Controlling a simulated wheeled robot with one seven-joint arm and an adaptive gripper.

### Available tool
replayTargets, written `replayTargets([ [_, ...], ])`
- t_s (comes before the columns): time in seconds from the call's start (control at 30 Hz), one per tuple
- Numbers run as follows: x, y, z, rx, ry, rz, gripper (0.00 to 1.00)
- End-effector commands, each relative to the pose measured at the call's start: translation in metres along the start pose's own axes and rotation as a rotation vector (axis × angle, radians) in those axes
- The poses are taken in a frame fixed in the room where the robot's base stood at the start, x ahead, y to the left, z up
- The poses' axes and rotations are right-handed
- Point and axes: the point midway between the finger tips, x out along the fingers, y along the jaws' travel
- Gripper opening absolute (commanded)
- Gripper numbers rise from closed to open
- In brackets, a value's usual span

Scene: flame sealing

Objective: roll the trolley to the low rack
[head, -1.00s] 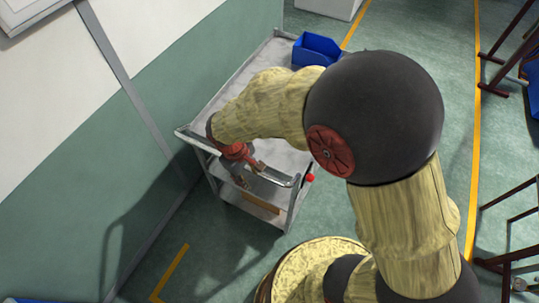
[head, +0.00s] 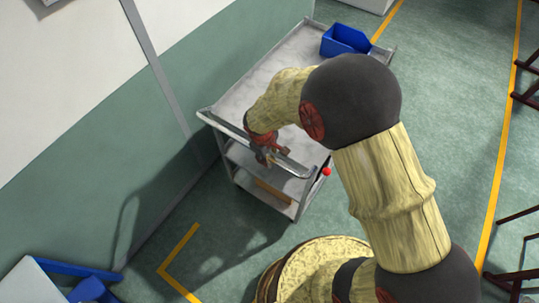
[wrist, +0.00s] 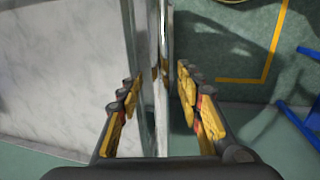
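The trolley (head: 262,88) is a grey two-level cart beside the wall, with a push handle (head: 222,122) along its near end. In the head view my gripper (head: 266,155) is at the middle of the handle, partly hidden by my own arm. In the wrist view the shiny handle (wrist: 165,35) runs between the two fingers of my gripper (wrist: 160,85). The fingers stand apart, one on each side, with narrow gaps visible, so it looks open around the bar. I do not see a low rack that I can identify.
A blue bin (head: 345,40) sits on the trolley's far end. The wall (head: 160,100) is close on the left. Dark red frames (head: 525,80) stand at the right edge. Blue-and-white equipment (head: 60,280) is at the lower left. Green floor (head: 450,90) is clear right of the trolley.

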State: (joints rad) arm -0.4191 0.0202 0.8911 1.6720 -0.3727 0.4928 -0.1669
Motion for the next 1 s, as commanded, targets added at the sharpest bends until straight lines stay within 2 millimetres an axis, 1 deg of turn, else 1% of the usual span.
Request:
replayTargets([
  [0.23,0.0013,-0.0001,0.0004,0.001,-0.001,0.000,0.36],
  [0.27,0.0012,-0.0001,0.0004,0.001,-0.001,0.000,0.35],
  [0.87,0.0011,-0.0002,0.0005,0.001,-0.001,-0.001,0.01],
  [1.0,0.0010,-0.0002,0.0006,0.001,-0.001,-0.001,0.00],
])
